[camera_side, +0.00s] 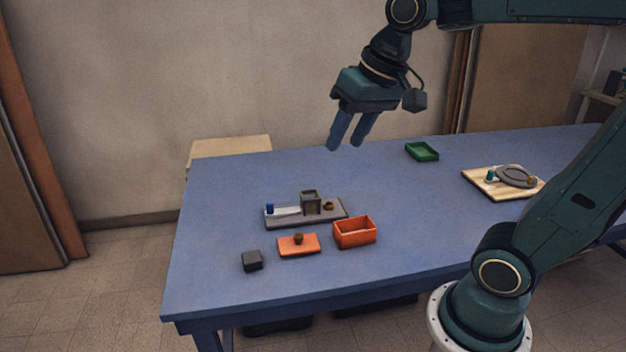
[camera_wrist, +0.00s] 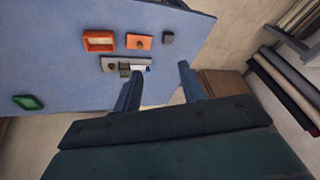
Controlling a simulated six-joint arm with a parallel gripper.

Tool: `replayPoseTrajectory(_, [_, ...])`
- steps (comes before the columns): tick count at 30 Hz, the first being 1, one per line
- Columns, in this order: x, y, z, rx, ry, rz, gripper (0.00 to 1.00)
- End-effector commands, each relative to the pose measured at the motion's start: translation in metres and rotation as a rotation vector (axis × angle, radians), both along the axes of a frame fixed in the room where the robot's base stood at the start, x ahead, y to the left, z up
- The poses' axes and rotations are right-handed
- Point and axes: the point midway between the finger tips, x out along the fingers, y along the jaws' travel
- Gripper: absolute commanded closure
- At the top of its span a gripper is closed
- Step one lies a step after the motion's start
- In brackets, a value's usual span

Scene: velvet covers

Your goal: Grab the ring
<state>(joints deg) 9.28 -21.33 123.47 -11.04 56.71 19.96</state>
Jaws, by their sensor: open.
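No ring can be made out for certain. A small brown piece (camera_side: 328,206) sits at the right end of a grey tray (camera_side: 283,221); I cannot tell whether it is a ring or a knob. The tray also carries a grey box-like block (camera_side: 310,203), a white strip (camera_side: 288,211) and a blue peg (camera_side: 270,209). My gripper (camera_side: 345,147) is open and empty, high above the table and apart from everything. In the wrist view my gripper (camera_wrist: 160,70) has its fingers spread, with the tray (camera_wrist: 108,66) partly behind the left finger.
On the blue table (camera_side: 225,200) are an open orange box (camera_side: 354,239), an orange lid with brown knob (camera_side: 289,249), a dark cube (camera_side: 252,261) and a green tray (camera_side: 421,152). A wooden board (camera_side: 489,187) with a grey disc (camera_side: 515,176) lies right. The table's middle is clear.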

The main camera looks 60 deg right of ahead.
Motion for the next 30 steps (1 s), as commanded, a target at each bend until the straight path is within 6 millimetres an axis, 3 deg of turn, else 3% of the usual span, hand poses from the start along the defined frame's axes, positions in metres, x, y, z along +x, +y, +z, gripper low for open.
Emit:
replayPoseTrajectory(8, [0.059,-0.026,0.004,0.088,0.075,-0.165,0.58])
replayPoseTrajectory(16, [0.11,-0.061,-0.004,0.165,0.148,-0.325,0.58])
replayPoseTrajectory(30, [0.18,-0.144,-0.051,0.277,0.274,-0.604,0.58])
